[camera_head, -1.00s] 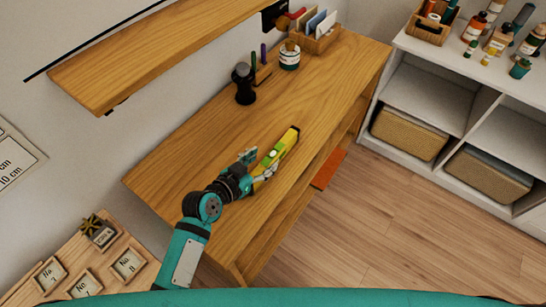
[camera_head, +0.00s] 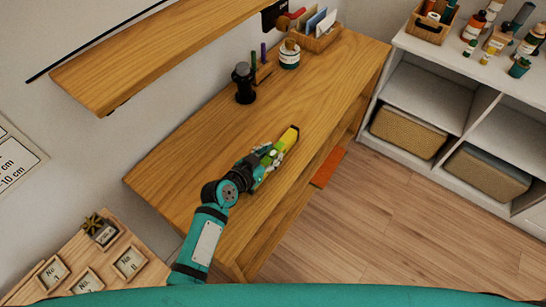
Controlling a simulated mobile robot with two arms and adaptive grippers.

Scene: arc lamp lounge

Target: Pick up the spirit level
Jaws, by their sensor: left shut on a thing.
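The yellow spirit level (camera_head: 289,137) is at the wooden workbench top (camera_head: 215,145), near its front edge. Its far end shows; the near part is hidden by my gripper. My left gripper (camera_head: 271,156) is shut on the spirit level, with its fingers around the middle or near part. I cannot tell whether the level still touches the bench top. My right gripper is not in view.
A black cylindrical object (camera_head: 243,84) and a white jar (camera_head: 289,55) stand at the back of the bench. A wooden shelf (camera_head: 150,58) hangs above. A white shelving unit (camera_head: 425,85) stands at the right. The bench around the level is clear.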

